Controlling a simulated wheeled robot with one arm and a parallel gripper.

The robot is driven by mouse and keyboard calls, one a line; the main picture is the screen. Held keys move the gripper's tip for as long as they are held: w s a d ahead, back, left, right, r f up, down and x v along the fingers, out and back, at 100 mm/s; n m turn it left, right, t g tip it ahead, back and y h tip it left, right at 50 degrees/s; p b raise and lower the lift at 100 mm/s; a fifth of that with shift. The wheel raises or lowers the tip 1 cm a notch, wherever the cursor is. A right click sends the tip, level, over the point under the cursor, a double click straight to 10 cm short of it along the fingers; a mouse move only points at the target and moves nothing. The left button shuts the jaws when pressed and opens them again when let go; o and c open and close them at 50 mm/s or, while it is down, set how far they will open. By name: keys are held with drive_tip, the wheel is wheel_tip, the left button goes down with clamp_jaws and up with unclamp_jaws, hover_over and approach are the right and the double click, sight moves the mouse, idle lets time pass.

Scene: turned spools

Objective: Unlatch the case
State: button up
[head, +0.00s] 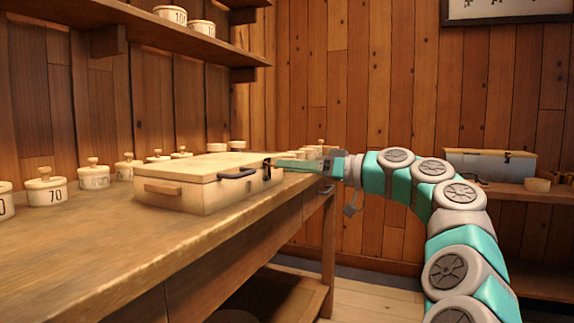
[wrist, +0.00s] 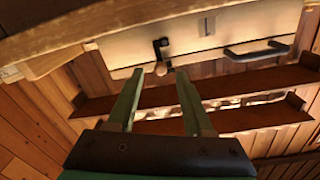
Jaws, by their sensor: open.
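The pale wooden case (head: 208,196) lies on the workbench with its lid down. Its dark carry handle (head: 238,173) and a dark latch (head: 267,169) are on the side facing my arm. My gripper (head: 280,164) reaches in from the right, its fingertips close to the latch. In the wrist view the gripper (wrist: 159,72) is open and empty, and the latch (wrist: 161,48) shows just beyond the gap between the fingertips. The handle (wrist: 257,51) is to the right of it there. I cannot tell whether a fingertip touches the latch.
The workbench (head: 110,245) carries several labelled white pots with wooden lids, such as this pot (head: 46,190), behind and left of the case. Shelves (head: 190,30) hang above. Another case (head: 490,163) sits on a shelf at the right. The bench front is clear.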

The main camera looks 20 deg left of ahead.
drive_tip(key=shift+w+a, duration=0.15)
drive_tip(key=shift+a, duration=0.75)
drive_tip(key=shift+c, duration=0.3)
clamp_jaws()
